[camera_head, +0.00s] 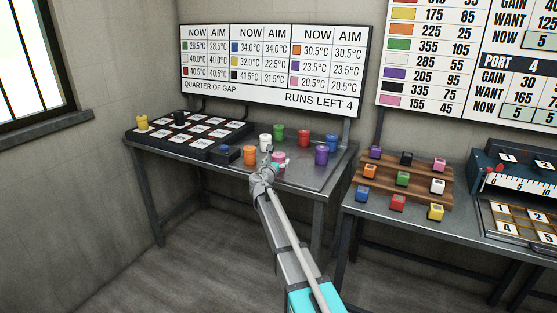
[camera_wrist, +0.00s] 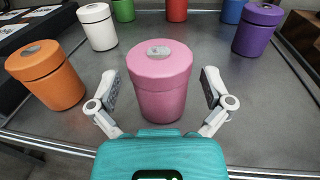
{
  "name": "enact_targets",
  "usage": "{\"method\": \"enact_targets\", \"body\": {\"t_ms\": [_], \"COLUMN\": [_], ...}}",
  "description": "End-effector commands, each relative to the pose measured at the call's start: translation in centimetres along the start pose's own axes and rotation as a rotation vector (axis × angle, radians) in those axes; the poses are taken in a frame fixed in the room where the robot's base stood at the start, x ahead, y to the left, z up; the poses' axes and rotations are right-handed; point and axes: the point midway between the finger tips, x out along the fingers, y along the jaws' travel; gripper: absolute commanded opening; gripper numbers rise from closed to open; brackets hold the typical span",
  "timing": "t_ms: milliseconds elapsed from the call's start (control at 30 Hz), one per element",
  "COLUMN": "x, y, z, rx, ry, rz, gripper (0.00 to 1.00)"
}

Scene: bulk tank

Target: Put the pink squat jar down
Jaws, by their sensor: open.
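The pink squat jar (camera_head: 279,158) stands upright on the grey metal table, partly hidden behind my gripper in the head view. In the wrist view the pink jar (camera_wrist: 160,85) stands between my gripper's spread fingers, with a grey patch on its lid. My gripper (camera_wrist: 160,98) is open, one finger on each side of the jar, with gaps visible at both sides. In the head view my gripper (camera_head: 270,168) is at the table's front edge.
An orange jar (camera_wrist: 45,77) and a white jar (camera_wrist: 98,27) stand to the left; a purple jar (camera_wrist: 257,29) stands to the right. Green (camera_head: 279,133), red (camera_head: 304,138) and blue (camera_head: 331,142) jars stand behind. A dark tray of numbered pads (camera_head: 190,131) lies further left.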

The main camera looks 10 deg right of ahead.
Motion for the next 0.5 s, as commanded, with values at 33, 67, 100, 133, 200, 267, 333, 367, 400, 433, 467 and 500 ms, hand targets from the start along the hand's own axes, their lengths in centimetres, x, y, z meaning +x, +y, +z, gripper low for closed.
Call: {"method": "enact_targets", "body": {"t_ms": [33, 67, 100, 133, 200, 267, 333, 367, 400, 433, 467, 500], "x": [-1.0, -1.4, -2.0, -2.5, -3.7, -4.7, -5.9, -6.4, -7.0, -7.5, -7.9, -8.4], "y": [-0.1, -0.1, -0.1, -0.1, -0.1, -0.2, -0.1, -0.1, -0.1, -0.1, -0.1, -0.1], "z": [0.0, 0.0, 0.0, 0.0, 0.0, 0.0, 0.0, 0.0, 0.0, 0.0, 0.0, 0.0], "rx": [0.0, 0.0, 0.0, 0.0, 0.0, 0.0, 0.0, 0.0, 0.0, 0.0, 0.0, 0.0], "ry": [0.0, 0.0, 0.0, 0.0, 0.0, 0.0, 0.0, 0.0, 0.0, 0.0, 0.0, 0.0], "rz": [0.001, 0.002, 0.002, 0.003, 0.002, 0.001, 0.003, 0.003, 0.002, 0.002, 0.001, 0.001], "gripper": [1.0, 1.0, 1.0, 1.0, 1.0, 1.0, 1.0, 1.0, 1.0, 1.0, 1.0, 1.0]}}
